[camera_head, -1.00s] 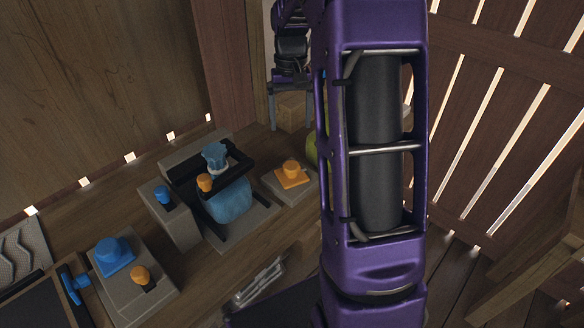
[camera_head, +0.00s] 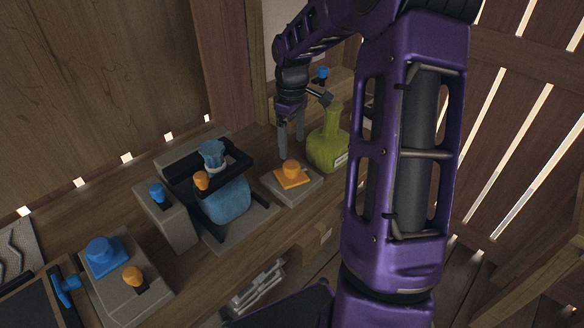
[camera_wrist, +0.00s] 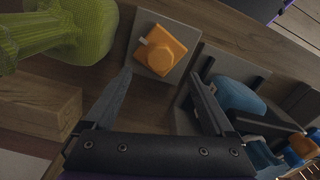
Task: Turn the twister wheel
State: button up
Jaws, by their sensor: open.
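An orange knob on a square orange plate (camera_head: 292,172) sits on a small grey block on the bench. I take it for the twister wheel, though no label shows. It also appears in the wrist view (camera_wrist: 163,52), at the top middle. My gripper (camera_head: 291,149) points down just behind and above the orange knob, apart from it. In the wrist view my gripper (camera_wrist: 160,74) has its fingers spread, with the orange knob ahead between and beyond the tips. Nothing is between the fingers.
A green flask (camera_head: 328,148) stands close to the right of my gripper. A blue container in a black holder (camera_head: 226,200) is left of the orange knob. Grey blocks with blue and orange knobs (camera_head: 107,256) lie further left. A wooden block (camera_wrist: 40,108) is near my left finger.

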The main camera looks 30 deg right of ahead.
aim_at(292, 165)
notch_tip(292, 165, down, 9)
jog(key=shift+r+b, duration=0.1)
jog(key=shift+b, duration=0.45)
jog(key=c, duration=1.4)
jog(key=shift+o, duration=0.2)
jog(key=shift+m, duration=0.3)
